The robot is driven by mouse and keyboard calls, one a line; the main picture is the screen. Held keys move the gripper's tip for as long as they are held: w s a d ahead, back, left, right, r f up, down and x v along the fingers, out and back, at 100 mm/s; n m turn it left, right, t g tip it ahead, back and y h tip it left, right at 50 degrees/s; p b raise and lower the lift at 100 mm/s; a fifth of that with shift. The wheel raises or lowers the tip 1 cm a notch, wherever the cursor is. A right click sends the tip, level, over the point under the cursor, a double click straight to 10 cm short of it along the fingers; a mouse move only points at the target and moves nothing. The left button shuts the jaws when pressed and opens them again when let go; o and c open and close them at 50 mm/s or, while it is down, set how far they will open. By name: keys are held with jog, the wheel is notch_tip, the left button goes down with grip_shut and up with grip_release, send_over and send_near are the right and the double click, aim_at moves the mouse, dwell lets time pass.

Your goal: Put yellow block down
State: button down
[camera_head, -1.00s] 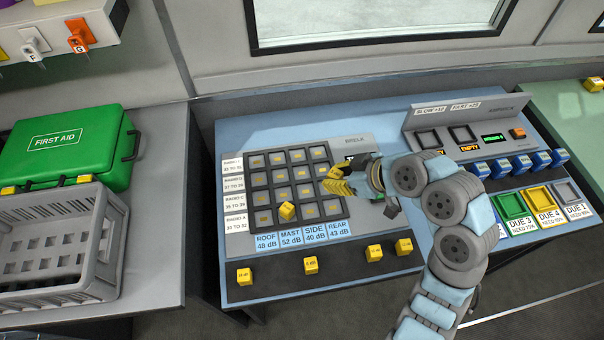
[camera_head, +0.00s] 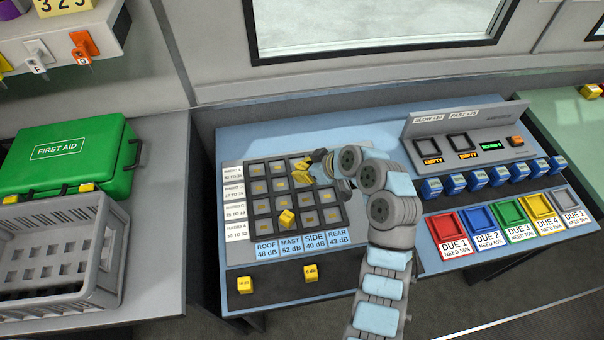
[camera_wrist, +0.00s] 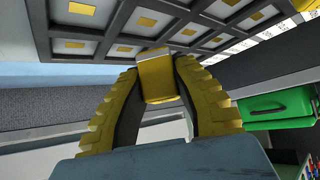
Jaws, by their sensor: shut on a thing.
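My gripper (camera_head: 318,166) is over the upper right part of the dark slotted grid (camera_head: 267,197). In the wrist view, its two yellow ridged fingers (camera_wrist: 160,92) are shut on a yellow block (camera_wrist: 157,76). The held block shows at the fingertips, close to the grid's slots, but I cannot tell whether it touches them. Another yellow block (camera_head: 286,218) sits in the grid's lower part. Two more yellow blocks stand on the desk's front strip, one at the left (camera_head: 245,285) and one nearer the middle (camera_head: 310,273).
Blue label plates (camera_head: 290,246) line the grid's front edge. At right are several blue blocks (camera_head: 477,180) and coloured trays (camera_head: 447,224). A grey crate (camera_head: 50,250) and a green first aid case (camera_head: 75,155) stand at left. My arm hides part of the desk's right front.

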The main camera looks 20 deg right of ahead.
jog(key=shift+w+a+f, duration=0.1)
jog(key=shift+w+f, duration=0.2)
jog(key=shift+f, duration=0.4)
jog(key=shift+f+p, duration=0.6)
jog(key=shift+f, duration=0.55)
jog(key=shift+f+b, duration=0.2)
jog(key=shift+b, duration=0.1)
jog(key=c, duration=1)
grip_release()
jog(key=shift+o, duration=0.2)
jog(key=shift+r, duration=0.1)
